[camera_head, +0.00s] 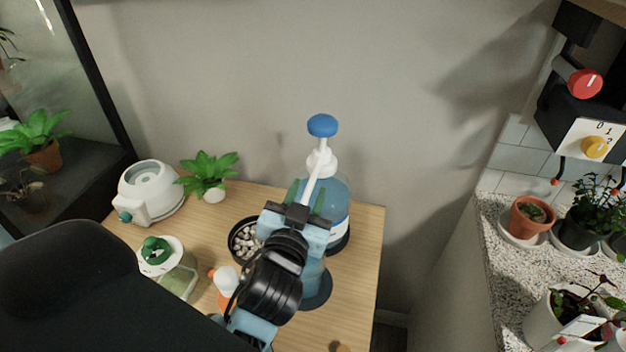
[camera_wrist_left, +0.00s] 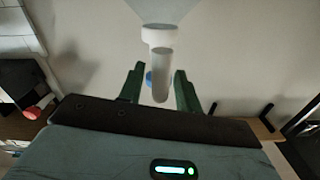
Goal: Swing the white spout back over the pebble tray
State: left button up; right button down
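A blue bottle (camera_head: 339,205) with a white pump and blue knob (camera_head: 322,125) stands at the back right of the wooden table. Its white spout (camera_head: 313,183) reaches toward the front and left, down to my left gripper (camera_head: 306,195). The gripper hides the spout's end in the head view. In the left wrist view the spout (camera_wrist_left: 160,72) lies between the two green fingers, with a gap on each side. The left gripper is open around it. The pebble tray (camera_head: 231,238), round and dark-rimmed with pale pebbles, is left of the gripper, partly hidden by my arm. My right gripper is out of view.
A white appliance (camera_head: 148,192) and potted plant (camera_head: 207,174) stand at the back left. A green-lidded jar (camera_head: 172,272) and an orange-and-white bottle (camera_head: 226,280) stand in front of the tray. A blue object on a dark base (camera_head: 318,290) is close beside my arm.

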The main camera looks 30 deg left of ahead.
pick_arm(q)
jog(key=shift+w+a, duration=0.15)
jog(key=shift+w, duration=0.2)
jog(key=shift+s+r, duration=0.1)
jog(key=shift+s, duration=0.1)
jog(key=shift+c, duration=0.4)
grip_shut()
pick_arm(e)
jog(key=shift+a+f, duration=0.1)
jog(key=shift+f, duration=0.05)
pick_arm(q)
jog(key=shift+w, duration=0.1)
